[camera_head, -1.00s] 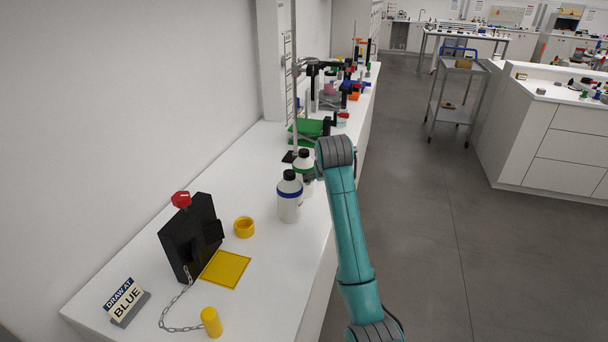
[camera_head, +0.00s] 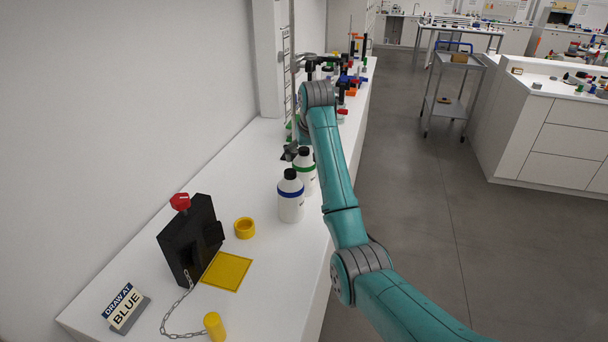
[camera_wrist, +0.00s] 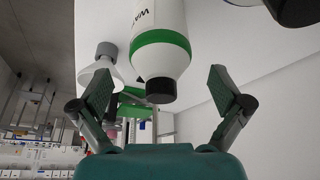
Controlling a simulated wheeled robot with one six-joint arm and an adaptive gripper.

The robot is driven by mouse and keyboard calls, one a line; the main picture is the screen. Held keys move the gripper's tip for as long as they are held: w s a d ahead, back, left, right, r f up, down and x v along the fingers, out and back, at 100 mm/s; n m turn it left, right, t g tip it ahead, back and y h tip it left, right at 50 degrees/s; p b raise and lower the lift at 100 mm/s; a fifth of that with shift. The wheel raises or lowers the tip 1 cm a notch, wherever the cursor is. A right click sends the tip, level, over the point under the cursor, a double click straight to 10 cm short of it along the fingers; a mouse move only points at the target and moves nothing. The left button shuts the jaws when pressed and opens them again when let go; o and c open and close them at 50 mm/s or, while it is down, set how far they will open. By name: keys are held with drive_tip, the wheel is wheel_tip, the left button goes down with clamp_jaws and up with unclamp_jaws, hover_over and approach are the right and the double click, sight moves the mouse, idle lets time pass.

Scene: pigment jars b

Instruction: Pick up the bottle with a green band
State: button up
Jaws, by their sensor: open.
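The bottle with a green band (camera_head: 303,179) is white with a black cap and stands upright on the white bench. It is just behind the blue-banded bottle (camera_head: 290,204), which hides part of it. In the wrist view the green-banded bottle (camera_wrist: 160,50) appears inverted, its cap between and slightly beyond my fingertips. My gripper (camera_wrist: 162,86) is open and empty, with one finger on each side of the cap and no visible contact. In the head view my arm hides most of the gripper.
A black stand with a red knob (camera_head: 190,238), a yellow ring (camera_head: 244,228), a yellow square (camera_head: 227,271) and a "DRAW AT BLUE" sign (camera_head: 124,307) are nearer on the bench. A grey funnel-like object (camera_wrist: 105,52) is beside the bottle in the wrist view.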

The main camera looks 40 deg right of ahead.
drive_tip(key=shift+x, duration=2.95)
drive_tip(key=shift+c, duration=0.3)
drive_tip(key=c, duration=1.1)
